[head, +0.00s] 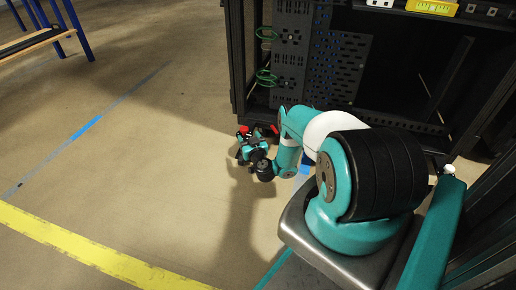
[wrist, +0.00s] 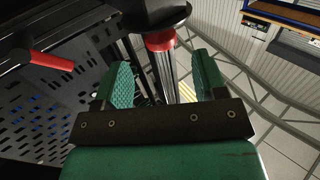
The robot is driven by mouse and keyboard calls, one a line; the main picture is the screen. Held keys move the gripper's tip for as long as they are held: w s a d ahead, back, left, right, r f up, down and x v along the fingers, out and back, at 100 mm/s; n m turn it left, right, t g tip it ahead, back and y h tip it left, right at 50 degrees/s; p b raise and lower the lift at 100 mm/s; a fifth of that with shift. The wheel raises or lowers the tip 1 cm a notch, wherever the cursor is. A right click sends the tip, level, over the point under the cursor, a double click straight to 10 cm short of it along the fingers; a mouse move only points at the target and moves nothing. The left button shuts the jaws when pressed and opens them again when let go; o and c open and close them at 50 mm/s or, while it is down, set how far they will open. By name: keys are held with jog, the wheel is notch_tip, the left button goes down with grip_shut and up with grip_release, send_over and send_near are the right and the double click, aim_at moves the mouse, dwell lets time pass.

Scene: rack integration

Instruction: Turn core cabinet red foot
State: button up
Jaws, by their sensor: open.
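The black core cabinet (head: 238,60) stands at the upper middle of the head view, and its perforated side (wrist: 40,110) fills the left of the wrist view. In the wrist view a foot with a red collar (wrist: 160,42) and a grey shaft stands between my gripper's (wrist: 164,78) two green padded fingers. The fingers are open, with a gap visible on each side of the shaft. In the head view my gripper (head: 248,147) is low by the cabinet's front left corner, with a red part (head: 243,129) beside it. The gripper partly hides the foot there.
A red bar (wrist: 48,61) sticks out from the cabinet at the left of the wrist view. A yellow level (head: 432,6) lies on top of the cabinet. Green cables (head: 266,77) hang inside it. The floor (head: 140,140) to the left is clear, with blue and yellow tape.

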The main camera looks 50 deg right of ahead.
jog(key=p+v, duration=1)
jog(key=v, duration=0.1)
jog(key=shift+p, duration=0.4)
jog(key=shift+w, duration=0.1)
